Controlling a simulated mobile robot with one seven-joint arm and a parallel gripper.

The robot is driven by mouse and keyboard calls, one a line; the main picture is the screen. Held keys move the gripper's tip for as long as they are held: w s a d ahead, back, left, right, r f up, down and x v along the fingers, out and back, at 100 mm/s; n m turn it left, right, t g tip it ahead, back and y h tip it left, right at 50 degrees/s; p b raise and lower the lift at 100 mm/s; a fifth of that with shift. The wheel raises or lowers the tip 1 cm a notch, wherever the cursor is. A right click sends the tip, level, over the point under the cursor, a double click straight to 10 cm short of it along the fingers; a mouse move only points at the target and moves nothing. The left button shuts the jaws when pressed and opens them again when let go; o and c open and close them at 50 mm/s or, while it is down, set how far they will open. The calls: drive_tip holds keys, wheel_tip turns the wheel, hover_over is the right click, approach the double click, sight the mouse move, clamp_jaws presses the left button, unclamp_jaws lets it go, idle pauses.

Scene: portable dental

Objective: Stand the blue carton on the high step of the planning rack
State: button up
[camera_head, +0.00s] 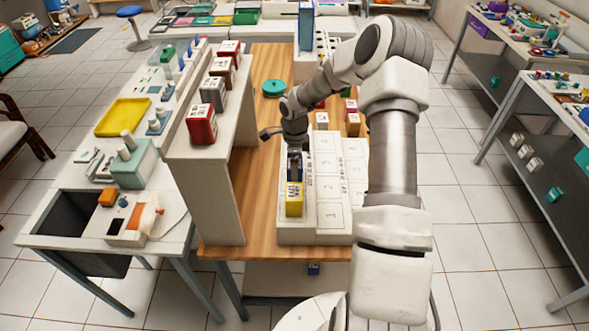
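The planning rack (329,212) is a pale stepped block with numbered cells, standing on the wooden table. A yellow carton (294,203) with a printed label stands on the left part of the rack, near its front. My gripper (294,176) points down just behind this carton.
A raised white shelf (185,147) with several red, brown and grey cartons stands left of the rack. Small cartons (353,124) and a teal round item (274,88) lie behind it. My arm covers the right side. Bare wood (270,256) shows in front.

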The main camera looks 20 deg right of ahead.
wheel_tip(320, 180, up, 11)
drive_tip(key=shift+r+b, duration=0.15)
drive_tip(key=shift+b, duration=0.35)
drive_tip(key=shift+r, duration=0.1)
idle(1.0)
